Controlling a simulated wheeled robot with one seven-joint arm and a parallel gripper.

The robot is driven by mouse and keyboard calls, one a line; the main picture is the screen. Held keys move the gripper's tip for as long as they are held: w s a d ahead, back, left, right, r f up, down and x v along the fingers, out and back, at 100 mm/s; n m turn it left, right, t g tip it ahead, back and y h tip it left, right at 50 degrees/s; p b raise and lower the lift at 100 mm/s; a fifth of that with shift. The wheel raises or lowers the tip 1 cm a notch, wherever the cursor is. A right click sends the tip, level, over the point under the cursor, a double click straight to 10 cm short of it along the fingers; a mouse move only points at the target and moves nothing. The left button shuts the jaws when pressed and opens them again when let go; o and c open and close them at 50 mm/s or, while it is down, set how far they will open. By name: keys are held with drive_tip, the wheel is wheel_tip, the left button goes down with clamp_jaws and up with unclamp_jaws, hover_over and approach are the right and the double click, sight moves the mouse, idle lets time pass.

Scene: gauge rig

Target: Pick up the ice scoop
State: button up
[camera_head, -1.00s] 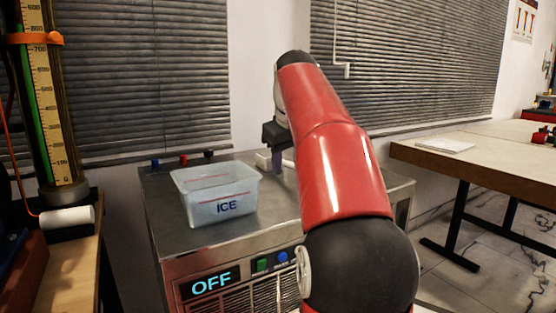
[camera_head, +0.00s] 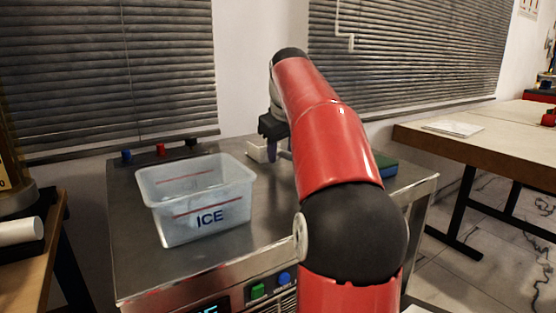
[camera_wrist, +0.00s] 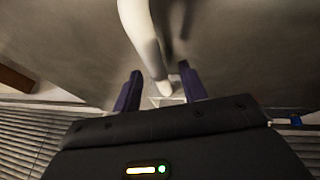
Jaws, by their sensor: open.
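The ice scoop (camera_head: 256,150) shows as a small white shape on the steel machine top, right of the ice bin. Most of it is hidden behind my gripper and arm. My gripper (camera_head: 272,152) points down over it. In the wrist view, the two dark purple fingers of my gripper (camera_wrist: 160,88) are apart. A long white piece, which looks like the scoop's handle (camera_wrist: 146,42), reaches down to the gap between them. I cannot tell whether either finger touches it.
A clear bin marked ICE (camera_head: 205,226) stands left of my gripper on the machine top (camera_head: 262,215). Blue, red and black knobs (camera_head: 160,150) line the back edge. A green-blue block (camera_head: 380,169) lies right of my arm. A wooden table (camera_head: 485,150) is farther right.

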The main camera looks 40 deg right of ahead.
drive_tip(key=shift+x, duration=1.1)
clamp_jaws()
